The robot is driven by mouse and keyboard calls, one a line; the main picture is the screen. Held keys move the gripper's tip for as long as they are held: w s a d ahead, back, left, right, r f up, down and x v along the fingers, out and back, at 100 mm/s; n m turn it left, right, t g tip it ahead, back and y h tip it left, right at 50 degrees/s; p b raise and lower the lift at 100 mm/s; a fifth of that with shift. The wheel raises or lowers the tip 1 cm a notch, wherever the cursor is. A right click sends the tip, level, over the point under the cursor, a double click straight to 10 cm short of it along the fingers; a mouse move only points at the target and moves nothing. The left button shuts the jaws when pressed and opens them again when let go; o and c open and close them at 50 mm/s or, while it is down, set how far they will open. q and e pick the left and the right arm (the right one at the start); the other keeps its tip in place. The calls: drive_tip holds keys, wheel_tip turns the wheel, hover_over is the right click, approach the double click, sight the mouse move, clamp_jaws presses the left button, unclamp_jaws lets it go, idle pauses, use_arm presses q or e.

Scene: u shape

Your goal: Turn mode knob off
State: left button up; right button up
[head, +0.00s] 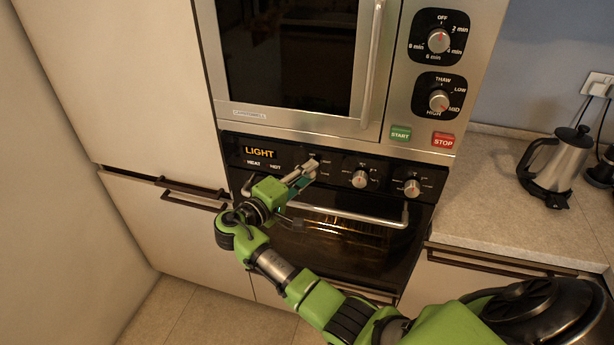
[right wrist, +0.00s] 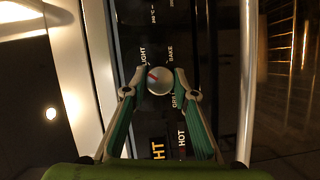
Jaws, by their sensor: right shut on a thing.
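The mode knob (right wrist: 159,80) is a round silver knob on the black oven panel. Its red mark slants to the upper left in the right wrist view, roughly toward the word LIGHT (right wrist: 143,57). BAKE and GRILL labels stand around it. My right gripper (right wrist: 159,82) has its two fingertips on either side of the knob, shut on it. In the head view the right gripper (head: 312,168) reaches the panel left of two other knobs and hides the mode knob. The oven display (head: 260,151) reads LIGHT. My left gripper is not in view.
Two more oven knobs (head: 360,179) (head: 412,188) sit to the right. The oven handle (head: 345,214) runs below the panel, close to my right wrist. A microwave (head: 300,115) is above. A kettle (head: 562,165) stands on the right counter (head: 485,215).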

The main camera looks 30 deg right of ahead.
drive_tip(key=shift+f+n+t+h+b, duration=0.15)
drive_tip(key=shift+n+t+h, duration=0.4)
drive_tip(key=shift+n, duration=1.4)
drive_tip(key=shift+n+t+h+b, duration=0.3)
drive_tip(key=shift+n+h, duration=0.35)
drive_tip(key=shift+n, duration=1.3)
drive_tip(key=o, duration=1.1)
drive_tip(key=shift+a+f, duration=0.1)
drive_tip(key=shift+a, duration=0.1)
drive_tip(key=v, duration=1.1)
drive_tip(key=shift+s+a+f, duration=0.1)
drive_tip(key=shift+s+a, duration=0.1)
drive_tip(key=shift+a, duration=0.1)
